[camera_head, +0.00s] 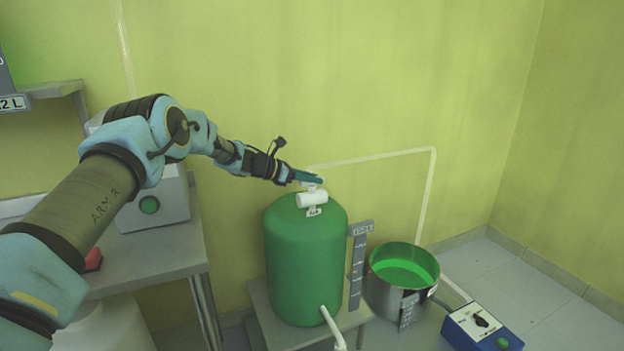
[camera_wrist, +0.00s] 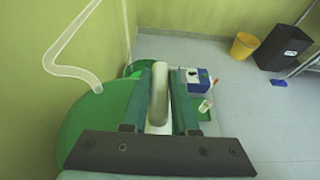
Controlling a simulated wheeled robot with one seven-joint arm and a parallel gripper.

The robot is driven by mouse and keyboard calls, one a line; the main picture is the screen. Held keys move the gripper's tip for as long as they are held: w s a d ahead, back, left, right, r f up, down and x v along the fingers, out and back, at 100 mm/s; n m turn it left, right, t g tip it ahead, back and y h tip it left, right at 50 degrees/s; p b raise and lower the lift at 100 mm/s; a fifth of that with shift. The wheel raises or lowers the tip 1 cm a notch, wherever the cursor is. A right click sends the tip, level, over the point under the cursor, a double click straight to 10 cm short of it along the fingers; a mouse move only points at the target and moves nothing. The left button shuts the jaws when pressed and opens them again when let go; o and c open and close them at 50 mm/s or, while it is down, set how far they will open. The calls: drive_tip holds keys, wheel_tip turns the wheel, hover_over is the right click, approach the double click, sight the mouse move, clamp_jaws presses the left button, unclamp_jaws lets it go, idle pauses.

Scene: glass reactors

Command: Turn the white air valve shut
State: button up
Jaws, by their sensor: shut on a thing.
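The white air valve (camera_head: 312,198) sits on top of the green tank (camera_head: 306,262). Its white handle (camera_wrist: 158,95) shows in the wrist view between the two teal fingers of my gripper (camera_wrist: 159,95). In the head view my gripper (camera_head: 308,177) reaches in from the left over the top of the tank and is shut on the handle. The fingers hide part of the handle there. The green tank top (camera_wrist: 82,128) lies below the gripper in the wrist view.
A grey upright scale (camera_head: 357,265) stands beside the tank. A white pipe (camera_head: 380,157) runs along the wall. A grey bench (camera_head: 165,255) is at left.

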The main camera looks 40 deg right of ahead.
clamp_jaws()
drive_tip(key=shift+g, duration=0.3)
drive_tip(key=m+b, duration=0.1)
drive_tip(key=m+g+y+b, duration=0.1)
drive_tip(key=b, duration=0.1)
drive_tip(key=shift+d+g, duration=0.2)
drive_tip(key=shift+g, duration=0.1)
drive_tip(key=shift+a+m+g+b, duration=0.1)
drive_tip(key=shift+m+g+b, duration=0.35)
drive_tip(key=shift+b, duration=0.25)
drive_tip(key=shift+r+y, duration=0.1)
drive_tip(key=shift+y, duration=0.2)
drive_tip(key=o, duration=0.7)
unclamp_jaws()
drive_tip(key=shift+a, duration=0.1)
drive_tip(key=shift+c, duration=0.2)
